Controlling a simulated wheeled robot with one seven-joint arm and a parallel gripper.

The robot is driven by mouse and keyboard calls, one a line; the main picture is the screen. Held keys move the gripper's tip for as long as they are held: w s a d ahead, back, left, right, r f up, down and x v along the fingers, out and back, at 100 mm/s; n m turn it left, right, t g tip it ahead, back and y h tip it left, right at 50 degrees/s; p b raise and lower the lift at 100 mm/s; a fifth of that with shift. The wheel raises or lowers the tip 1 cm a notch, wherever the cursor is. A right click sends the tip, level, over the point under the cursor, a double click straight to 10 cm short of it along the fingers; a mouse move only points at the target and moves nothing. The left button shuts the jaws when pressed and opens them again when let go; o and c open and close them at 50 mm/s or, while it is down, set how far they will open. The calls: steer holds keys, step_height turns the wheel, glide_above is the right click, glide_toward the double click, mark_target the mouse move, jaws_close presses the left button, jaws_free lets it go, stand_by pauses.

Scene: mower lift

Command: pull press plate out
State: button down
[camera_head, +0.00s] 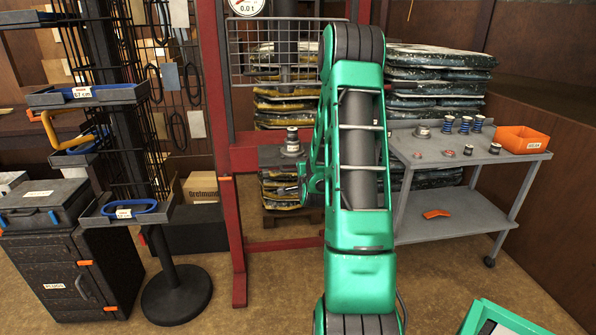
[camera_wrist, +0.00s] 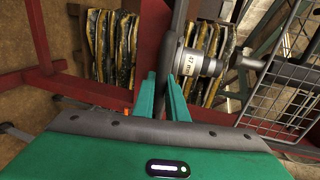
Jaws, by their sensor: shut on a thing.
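The dark press plate (camera_head: 272,156) lies inside the red press frame in the head view. A shiny stepped metal part (camera_head: 291,143) stands on it. In the wrist view the plate (camera_wrist: 180,38) shows nearly edge-on, and the metal part (camera_wrist: 197,62), labelled 42 mm, sits against its right face. My gripper (camera_wrist: 164,92) is shut on the plate's near edge, one green finger on each side. In the head view my gripper (camera_head: 303,180) is small beside the plate, and my green arm hides the plate's right end.
The red press frame (camera_head: 236,240) has a mesh guard (camera_head: 270,52) above the plate. A grey cart (camera_head: 440,222) with springs and an orange bin (camera_head: 522,139) stands at right. A ring rack (camera_head: 128,205) and black cabinet (camera_head: 75,270) stand at left. Floor in front of the press is open.

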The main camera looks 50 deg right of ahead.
steer(key=shift+a, duration=0.1)
steer(key=c, duration=1.8)
jaws_free()
steer(key=shift+o, duration=0.2)
steer(key=shift+s, duration=0.1)
